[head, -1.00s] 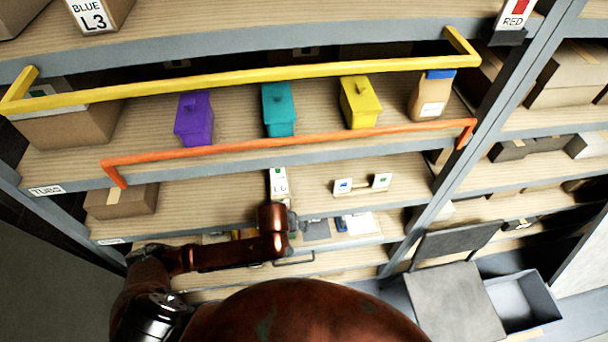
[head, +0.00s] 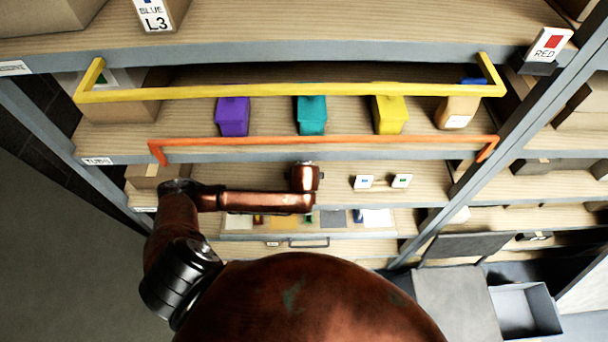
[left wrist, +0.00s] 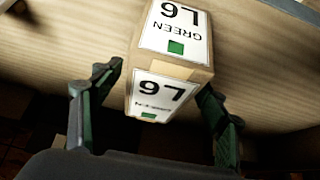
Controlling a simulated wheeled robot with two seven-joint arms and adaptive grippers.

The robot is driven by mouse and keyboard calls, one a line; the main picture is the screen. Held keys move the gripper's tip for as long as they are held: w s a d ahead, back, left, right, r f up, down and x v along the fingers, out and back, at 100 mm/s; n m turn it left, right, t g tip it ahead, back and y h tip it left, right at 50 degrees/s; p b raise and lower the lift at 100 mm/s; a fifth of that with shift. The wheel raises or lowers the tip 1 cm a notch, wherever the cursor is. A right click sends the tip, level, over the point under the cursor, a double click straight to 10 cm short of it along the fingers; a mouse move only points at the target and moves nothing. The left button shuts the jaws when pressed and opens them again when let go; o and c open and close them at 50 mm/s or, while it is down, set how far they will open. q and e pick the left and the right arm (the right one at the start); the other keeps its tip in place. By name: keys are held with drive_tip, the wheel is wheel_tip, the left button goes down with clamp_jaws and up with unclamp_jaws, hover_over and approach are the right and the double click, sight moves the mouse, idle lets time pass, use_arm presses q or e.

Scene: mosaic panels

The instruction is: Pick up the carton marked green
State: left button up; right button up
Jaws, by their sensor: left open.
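The carton marked green (left wrist: 172,60) is a small cardboard box with white labels reading GREEN L6 and a green square, upside down in the left wrist view. It rests on a wooden shelf. My left gripper (left wrist: 160,80) is open, with one finger on either side of the carton's near end. A gap shows at the left finger; the right finger is close to the carton's side, and I cannot tell if it touches. In the head view my left arm (head: 265,201) reaches to the shelf and its end hides the carton and the fingers. My right gripper is not in view.
Two small tags (head: 382,182) stand right of my arm's end on that shelf. An orange bar (head: 330,141) and a yellow bar (head: 290,91) cross above. Purple (head: 232,117), teal (head: 311,115) and yellow (head: 389,114) containers stand on the shelf above. A brown box (head: 150,172) sits left.

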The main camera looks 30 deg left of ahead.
use_arm(q)
drive_tip(key=shift+x, duration=1.05)
clamp_jaws()
drive_tip(key=shift+r, duration=0.15)
